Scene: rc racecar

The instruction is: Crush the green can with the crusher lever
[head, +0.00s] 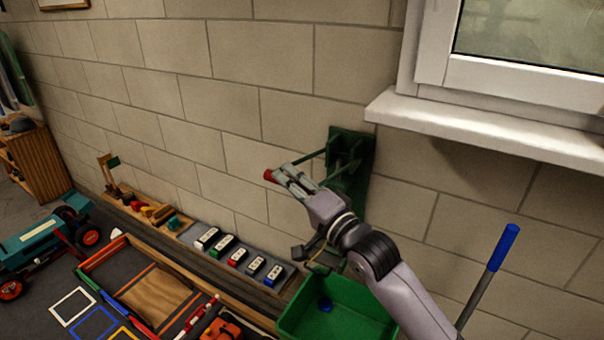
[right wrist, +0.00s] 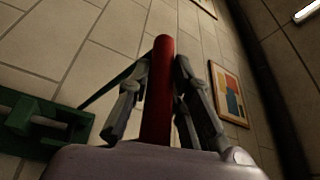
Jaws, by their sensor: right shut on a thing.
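The green crusher (head: 362,150) is fixed to the block wall beside the window. Its lever sticks out to the left and ends in a red handle (head: 269,175). My right gripper (head: 284,178) is shut on this handle. In the right wrist view the red handle (right wrist: 158,90) stands between the two fingers, and part of the crusher (right wrist: 35,125) shows at the left. I cannot make out the green can; my arm hides part of the crusher. My left gripper is not in view.
A green bin (head: 290,322) with a blue thing (head: 325,305) in it stands below the crusher. A white window sill (head: 480,128) juts out at the right. A blue-handled pole (head: 503,248) leans at lower right. Toy vehicles and trays lie at lower left.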

